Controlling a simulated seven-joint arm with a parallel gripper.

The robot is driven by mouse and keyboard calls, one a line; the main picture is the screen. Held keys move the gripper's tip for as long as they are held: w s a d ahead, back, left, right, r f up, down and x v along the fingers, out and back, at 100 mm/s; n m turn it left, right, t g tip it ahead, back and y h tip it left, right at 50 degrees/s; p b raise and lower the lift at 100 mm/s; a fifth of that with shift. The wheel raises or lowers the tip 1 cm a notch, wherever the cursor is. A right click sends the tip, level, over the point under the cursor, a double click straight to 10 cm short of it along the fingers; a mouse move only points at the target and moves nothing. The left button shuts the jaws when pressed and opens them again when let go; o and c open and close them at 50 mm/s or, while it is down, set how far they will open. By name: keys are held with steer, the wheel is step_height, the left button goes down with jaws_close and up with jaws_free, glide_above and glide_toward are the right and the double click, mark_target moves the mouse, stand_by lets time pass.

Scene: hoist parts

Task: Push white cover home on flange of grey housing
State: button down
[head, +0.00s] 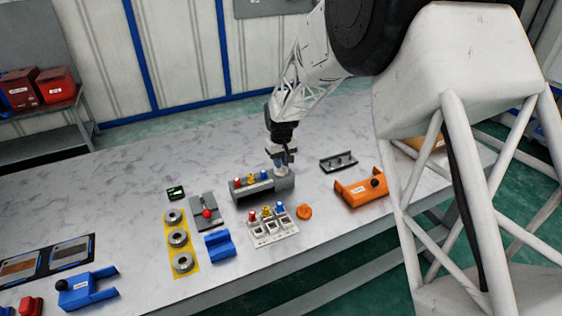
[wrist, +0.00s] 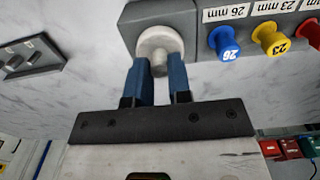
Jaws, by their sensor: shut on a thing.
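The grey housing (head: 284,184) lies on the table in front of my arm, and it also shows at the top of the wrist view (wrist: 190,30). The round white cover (wrist: 155,42) is at the end of the housing beyond the blue plug. Its short stub lies between the two blue fingers of my gripper (wrist: 160,68), which is shut on it. The cover overlaps the housing's end face in the wrist view; I cannot tell whether any gap is left. The flange is hidden behind the cover. In the head view my gripper (head: 280,166) covers that end.
Blue (wrist: 226,42), yellow (wrist: 270,39) and red plugs stand on the housing beside labels. A dark grey rack (head: 338,162) and an orange block (head: 361,190) are to the right. A white tray (head: 272,231) and orange disc (head: 304,211) lie in front.

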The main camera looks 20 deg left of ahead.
stand_by(0.9)
steer(key=c, duration=1)
jaws_free()
steer(key=shift+o, duration=0.2)
steer(key=shift+r, duration=0.1)
steer(key=shift+r, duration=3.35)
